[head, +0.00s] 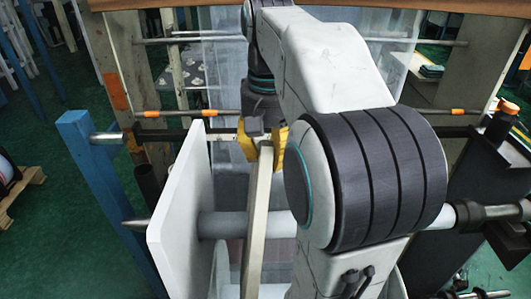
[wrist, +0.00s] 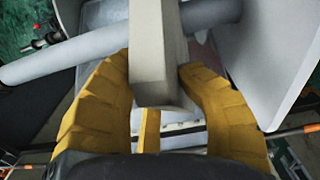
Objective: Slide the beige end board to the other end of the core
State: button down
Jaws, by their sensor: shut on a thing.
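The beige end board (head: 257,220) stands upright across the pale grey core (head: 222,225), a little to the right of a white end board (head: 178,195). My gripper (head: 263,145) is shut on the top edge of the beige board, with one yellow finger on each side. In the wrist view, the gripper (wrist: 155,78) also has the beige board (wrist: 155,40) between its fingers. The core (wrist: 65,50) runs out from the board to the left there, and the white board (wrist: 275,50) is on the right. My arm hides the core's right part in the head view.
A blue post (head: 100,175) stands left of the white board. A dark shelf with a bottle (head: 503,118) is at the right. A metal shaft (head: 480,213) shows right of my arm. Rails with orange marks (head: 185,113) cross behind. Green floor lies at the left.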

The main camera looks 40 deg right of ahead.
jog(key=shift+s+f, duration=0.1)
jog(key=c, duration=2)
grip_release()
jog(key=shift+s+d, duration=0.65)
jog(key=shift+d, duration=0.25)
jog(key=shift+s+d, duration=0.6)
jog(key=shift+d, duration=0.3)
jog(key=shift+s+d, duration=0.65)
jog(key=shift+d, duration=0.25)
jog(key=shift+a, duration=0.1)
jog(key=shift+o, duration=0.3)
jog(key=shift+s+d+p, duration=0.25)
jog(key=shift+d+p, duration=0.05)
jog(key=shift+d, duration=0.15)
jog(key=o, duration=0.9)
jog(key=shift+s+d, duration=0.8)
jog(key=shift+d, duration=0.2)
jog(key=o, duration=0.3)
jog(key=shift+s+d+p, duration=0.3)
jog(key=shift+s+d, duration=0.05)
jog(key=shift+d, duration=0.2)
jog(key=shift+w, duration=0.1)
jog(key=shift+d, duration=0.15)
